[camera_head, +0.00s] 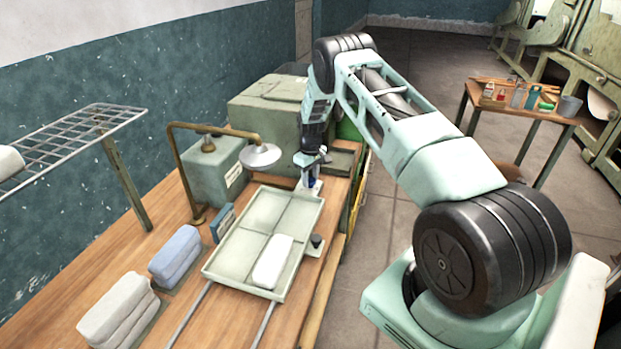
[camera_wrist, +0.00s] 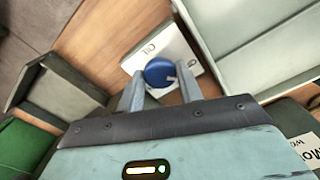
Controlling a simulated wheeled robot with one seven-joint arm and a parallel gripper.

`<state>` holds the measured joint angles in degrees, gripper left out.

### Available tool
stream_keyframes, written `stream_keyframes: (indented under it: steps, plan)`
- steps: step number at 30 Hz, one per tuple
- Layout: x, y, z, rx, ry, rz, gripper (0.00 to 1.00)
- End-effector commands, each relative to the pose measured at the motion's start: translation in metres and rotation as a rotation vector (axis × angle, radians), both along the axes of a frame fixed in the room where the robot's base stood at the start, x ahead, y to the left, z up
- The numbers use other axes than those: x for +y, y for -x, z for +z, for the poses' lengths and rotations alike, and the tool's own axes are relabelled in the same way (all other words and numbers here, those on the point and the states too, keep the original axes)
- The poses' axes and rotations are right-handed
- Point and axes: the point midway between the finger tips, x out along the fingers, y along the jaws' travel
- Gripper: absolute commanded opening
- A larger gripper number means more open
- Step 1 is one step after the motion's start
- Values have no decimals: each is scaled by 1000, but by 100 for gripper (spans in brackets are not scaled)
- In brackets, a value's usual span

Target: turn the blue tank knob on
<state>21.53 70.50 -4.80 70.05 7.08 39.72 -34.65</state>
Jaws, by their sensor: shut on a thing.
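The blue tank knob (camera_wrist: 158,72) is round and stands on a white plate (camera_wrist: 146,50) with dark lettering, in the upper middle of the wrist view. A short pale mark shows near its lower right rim. My gripper (camera_wrist: 160,78) is shut on the knob, with one finger on each side of it. In the head view the knob (camera_head: 309,181) is a small blue patch beneath my gripper (camera_head: 311,168), at the far right corner of the tray. My fingers partly hide it there.
A divided tray (camera_head: 222,262) with a white block stands close by, with a dark knob (camera_head: 316,241) at its right side. Folded cloths (camera_head: 175,254) lie at left.

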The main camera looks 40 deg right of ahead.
Motion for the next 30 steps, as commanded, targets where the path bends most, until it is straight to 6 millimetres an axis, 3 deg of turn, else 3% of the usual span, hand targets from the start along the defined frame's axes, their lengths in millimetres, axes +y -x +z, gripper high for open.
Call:
stream_keyframes:
  steps: [8, 30]
  plan:
    - [0, 0, -5, -1, 0, -159, 13]
    - [0, 0, -2, -1, 1, -854, 13]
